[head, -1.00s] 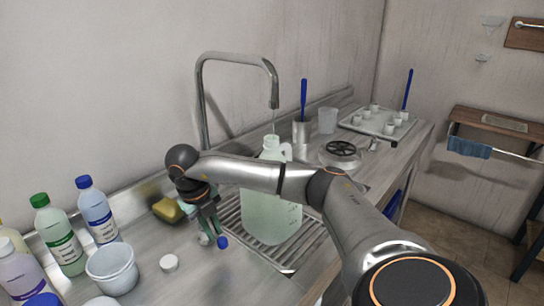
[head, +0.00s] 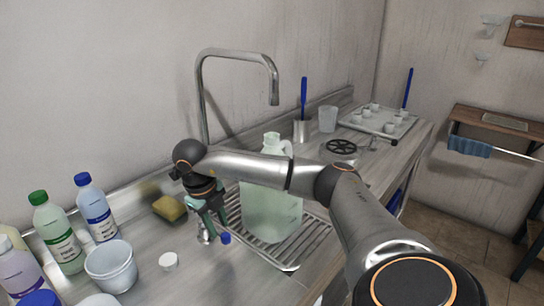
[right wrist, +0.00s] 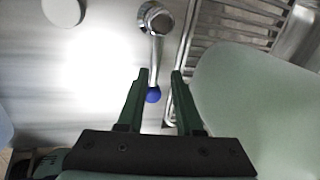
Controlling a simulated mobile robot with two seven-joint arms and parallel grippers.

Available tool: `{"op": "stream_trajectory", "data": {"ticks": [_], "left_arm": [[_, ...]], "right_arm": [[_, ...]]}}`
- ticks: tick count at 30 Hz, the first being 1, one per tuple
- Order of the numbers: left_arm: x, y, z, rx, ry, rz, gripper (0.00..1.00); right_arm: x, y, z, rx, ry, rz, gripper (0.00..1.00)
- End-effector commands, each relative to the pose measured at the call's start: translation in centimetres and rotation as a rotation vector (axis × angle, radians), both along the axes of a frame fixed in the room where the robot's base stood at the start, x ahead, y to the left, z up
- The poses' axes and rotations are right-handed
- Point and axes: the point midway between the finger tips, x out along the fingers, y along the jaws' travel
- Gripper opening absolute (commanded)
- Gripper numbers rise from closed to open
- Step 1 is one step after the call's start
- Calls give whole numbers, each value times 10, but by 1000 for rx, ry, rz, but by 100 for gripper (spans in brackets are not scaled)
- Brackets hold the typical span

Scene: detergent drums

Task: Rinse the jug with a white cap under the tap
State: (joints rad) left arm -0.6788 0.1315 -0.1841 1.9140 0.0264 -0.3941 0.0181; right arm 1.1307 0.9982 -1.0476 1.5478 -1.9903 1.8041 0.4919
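The translucent pale green jug (head: 270,205) stands upright and uncapped on the drain grid (head: 290,262), below the tap (head: 273,90). No water stream shows at the spout. A white cap (head: 168,260) lies on the counter to the left; it also shows in the right wrist view (right wrist: 62,10). My right gripper (right wrist: 159,72) is open above the tap lever, beside the jug. The lever's blue knob (right wrist: 153,95) shows between its fingers, closer to the left one; I cannot tell whether they touch. My left gripper is not in view. My right arm hides part of the jug.
Bottles (head: 97,212) and a white tub (head: 111,266) stand at the left. A yellow sponge (head: 169,208) lies near the wall. A clear cup (head: 327,119) and a tray of small cups (head: 378,124) stand behind the jug.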

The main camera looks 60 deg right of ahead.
Motion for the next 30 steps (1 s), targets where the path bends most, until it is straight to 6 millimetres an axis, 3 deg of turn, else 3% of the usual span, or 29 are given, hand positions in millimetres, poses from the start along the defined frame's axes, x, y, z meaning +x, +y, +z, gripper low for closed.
{"op": "stream_trajectory", "data": {"ticks": [5,25,30], "left_arm": [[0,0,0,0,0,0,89],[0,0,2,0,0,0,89],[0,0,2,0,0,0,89]], "right_arm": [[-1,0,-1,-1,3,0,51],[-1,-1,-2,4,3,5,51],[-1,-1,-2,4,2,6,69]]}}
